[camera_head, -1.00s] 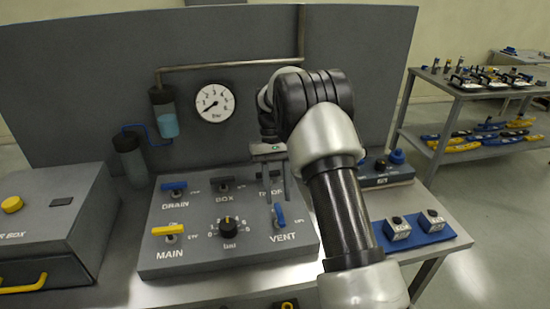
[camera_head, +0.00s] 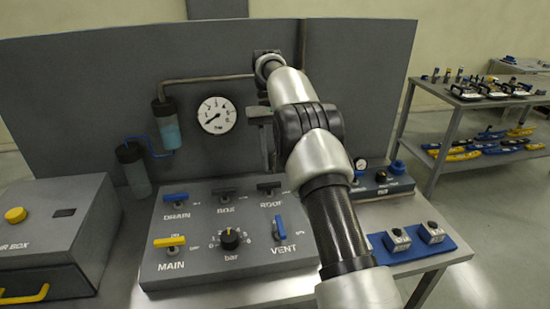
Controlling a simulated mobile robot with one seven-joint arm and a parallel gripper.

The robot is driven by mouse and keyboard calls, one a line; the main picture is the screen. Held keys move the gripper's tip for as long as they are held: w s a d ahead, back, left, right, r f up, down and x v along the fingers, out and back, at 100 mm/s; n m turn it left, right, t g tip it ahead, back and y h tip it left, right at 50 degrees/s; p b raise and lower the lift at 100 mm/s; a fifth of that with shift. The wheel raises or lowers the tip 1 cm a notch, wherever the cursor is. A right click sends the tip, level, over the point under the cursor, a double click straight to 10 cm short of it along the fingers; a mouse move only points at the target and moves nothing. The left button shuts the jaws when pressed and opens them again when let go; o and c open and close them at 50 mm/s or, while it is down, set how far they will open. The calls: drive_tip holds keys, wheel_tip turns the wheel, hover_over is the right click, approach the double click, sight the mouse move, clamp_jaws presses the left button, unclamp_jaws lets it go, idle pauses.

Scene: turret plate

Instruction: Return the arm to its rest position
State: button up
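My arm (camera_head: 310,150) reaches up from the lower right over the table. My gripper (camera_head: 268,162) hangs fingers down in front of the grey back panel, above the ROOF lever. It is clear of the valve panel, and no object shows in it. The fingers overlap in this view, so their gap cannot be made out.
The valve panel (camera_head: 205,262) carries blue, yellow and dark levers and a knob. A pressure gauge (camera_head: 217,115) is on the back panel (camera_head: 90,85). The grey box (camera_head: 50,235) stands left. A blue tray (camera_head: 455,246) lies right. A side table (camera_head: 480,97) stands beyond.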

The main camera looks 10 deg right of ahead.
drive_tip(key=s+r+t, duration=0.5)
drive_tip(key=s+r, duration=0.9)
drive_tip(key=r, duration=0.1)
drive_tip(key=s+f+t, duration=0.2)
drive_tip(key=s+f, duration=0.1)
drive_tip(key=s, duration=0.6)
drive_tip(key=s+f+t, duration=0.3)
drive_tip(key=s, duration=0.7)
drive_tip(key=shift+d, duration=0.2)
